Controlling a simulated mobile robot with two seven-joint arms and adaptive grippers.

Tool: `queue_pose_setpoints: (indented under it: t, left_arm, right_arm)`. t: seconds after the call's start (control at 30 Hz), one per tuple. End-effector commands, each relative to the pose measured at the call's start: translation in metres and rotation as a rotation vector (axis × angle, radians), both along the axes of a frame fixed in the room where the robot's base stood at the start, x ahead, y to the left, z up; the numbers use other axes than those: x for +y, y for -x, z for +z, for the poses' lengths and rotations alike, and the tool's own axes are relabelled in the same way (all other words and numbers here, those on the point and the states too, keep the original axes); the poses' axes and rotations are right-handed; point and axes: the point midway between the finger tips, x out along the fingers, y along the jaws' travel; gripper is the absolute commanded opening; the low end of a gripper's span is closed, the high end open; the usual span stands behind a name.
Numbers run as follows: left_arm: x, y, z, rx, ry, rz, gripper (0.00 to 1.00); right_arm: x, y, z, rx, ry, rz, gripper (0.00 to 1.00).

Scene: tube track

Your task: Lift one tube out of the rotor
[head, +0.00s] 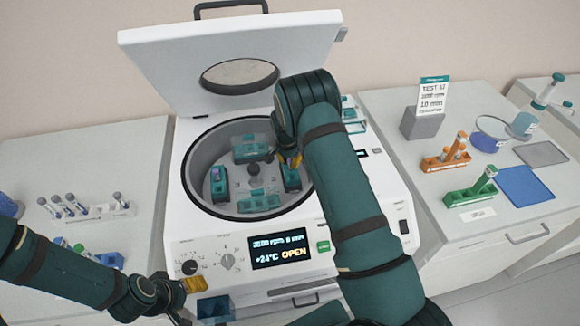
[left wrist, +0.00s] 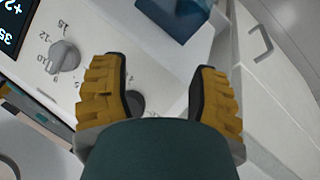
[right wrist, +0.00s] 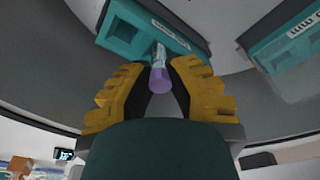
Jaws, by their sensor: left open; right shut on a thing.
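The rotor (head: 270,187) with teal buckets sits in the open centrifuge bowl in the head view. My right gripper (head: 290,160) reaches into the bowl over the right-hand bucket (head: 291,181). In the right wrist view, its fingers (right wrist: 158,68) are shut on a clear tube with a purple cap (right wrist: 160,81). The tube's far end meets the teal bucket (right wrist: 130,33); I cannot tell how deep it sits. Another tube seems to stand in the left bucket (head: 219,186). My left gripper (head: 190,297) is open and empty in front of the centrifuge, also in the left wrist view (left wrist: 158,70).
The centrifuge lid (head: 160,65) stands open behind the bowl, and its screen (head: 279,248) reads OPEN. A white rack (head: 98,213) with several tubes is on the left counter. Orange (head: 437,165) and green (head: 463,196) racks and a blue mat (head: 525,187) are on the right counter.

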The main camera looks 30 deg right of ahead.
Motion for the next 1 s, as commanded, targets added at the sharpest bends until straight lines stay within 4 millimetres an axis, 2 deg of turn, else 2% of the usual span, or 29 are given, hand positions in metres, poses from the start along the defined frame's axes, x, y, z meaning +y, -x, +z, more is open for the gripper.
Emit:
queue_pose_setpoints:
  t: [0.17,0.4,0.6,0.77,1.0]
  left_arm:
    - [0.000,0.000,0.000,0.000,0.000,0.000,0.61]
    - [0.000,0.000,-0.001,0.000,0.000,0.000,0.61]
    - [0.000,0.000,-0.002,0.000,0.000,0.000,0.61]
    - [0.000,0.000,-0.002,0.000,0.000,0.000,0.61]
    - [0.000,0.000,-0.002,0.000,0.000,0.000,0.61]
  right_arm:
    - [0.000,0.000,0.012,-0.001,0.000,0.000,0.00]
    - [0.000,-0.001,0.058,-0.004,-0.001,0.000,0.00]
    - [0.000,0.000,0.089,-0.002,0.000,0.000,0.00]
    - [0.000,0.000,0.099,0.000,0.000,0.001,0.00]
    - [0.000,0.000,0.100,0.000,0.000,0.000,0.00]
